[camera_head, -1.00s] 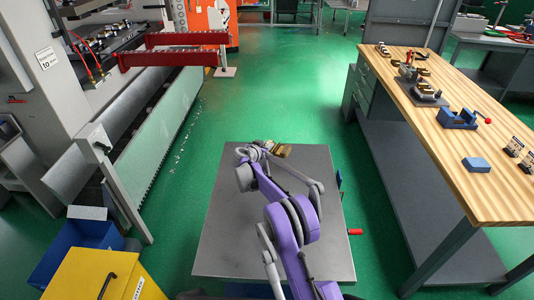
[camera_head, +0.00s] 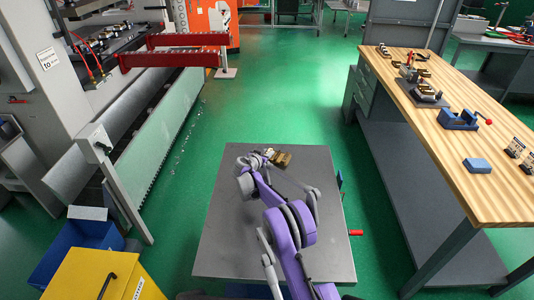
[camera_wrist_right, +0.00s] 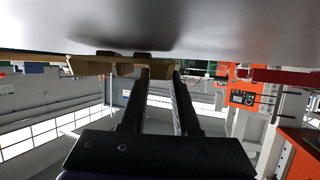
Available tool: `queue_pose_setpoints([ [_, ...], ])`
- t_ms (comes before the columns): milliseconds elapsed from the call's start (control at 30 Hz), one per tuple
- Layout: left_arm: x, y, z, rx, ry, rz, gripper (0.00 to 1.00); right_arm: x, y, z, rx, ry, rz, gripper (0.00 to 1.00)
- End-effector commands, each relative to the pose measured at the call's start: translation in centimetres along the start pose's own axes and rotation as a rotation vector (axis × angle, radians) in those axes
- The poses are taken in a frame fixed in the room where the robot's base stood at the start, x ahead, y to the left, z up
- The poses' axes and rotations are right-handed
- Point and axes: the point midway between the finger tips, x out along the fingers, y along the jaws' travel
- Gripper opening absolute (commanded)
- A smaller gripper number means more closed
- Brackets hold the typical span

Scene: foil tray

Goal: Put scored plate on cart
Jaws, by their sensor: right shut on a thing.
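The cart (camera_head: 230,235) has a flat dark grey top and stands in the lower middle of the head view. My purple right arm reaches over it, and the right gripper (camera_head: 268,154) is near its far edge. The right gripper is shut on a small brass-coloured plate (camera_head: 283,160). In the right wrist view the plate (camera_wrist_right: 100,66) sits at the tips of the two dark fingers (camera_wrist_right: 158,74), close to the grey surface. I cannot tell whether it touches the cart, and no score lines are visible. My left gripper is not in view.
A wooden workbench (camera_head: 440,130) with fixtures and a blue block (camera_head: 477,165) stands on the right. A machine with a red rail (camera_head: 185,58) stands on the left. A yellow box (camera_head: 95,278) and blue bin (camera_head: 75,250) are at lower left. Most of the cart top is bare.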

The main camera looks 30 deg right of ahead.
Motion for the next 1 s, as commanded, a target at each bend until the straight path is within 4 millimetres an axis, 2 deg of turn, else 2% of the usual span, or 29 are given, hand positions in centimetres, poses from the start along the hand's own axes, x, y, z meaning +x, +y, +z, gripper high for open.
queue_pose_setpoints([
  [33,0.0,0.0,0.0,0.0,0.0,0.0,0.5,0.0,0.0,0.3,-0.002,-0.002,0.001,0.35],
  [167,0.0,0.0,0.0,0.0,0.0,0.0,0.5,0.0,0.0,0.4,-0.002,-0.002,0.001,0.58],
  [200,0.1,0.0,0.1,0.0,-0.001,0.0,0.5,0.0,0.0,0.4,-0.002,-0.002,0.001,0.6],
  [467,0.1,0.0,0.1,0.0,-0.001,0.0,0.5,0.0,0.0,0.5,-0.003,-0.003,0.001,0.6],
  [633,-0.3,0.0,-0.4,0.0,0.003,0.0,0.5,-0.6,0.0,-1.1,-0.002,-0.002,0.0,0.6],
  [767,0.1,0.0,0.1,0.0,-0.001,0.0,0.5,-2.9,-0.1,-0.7,-0.004,-0.003,-0.002,0.6],
  [1000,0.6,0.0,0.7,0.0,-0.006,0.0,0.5,-8.3,0.0,-0.7,-0.004,-0.002,-0.001,0.6],
])
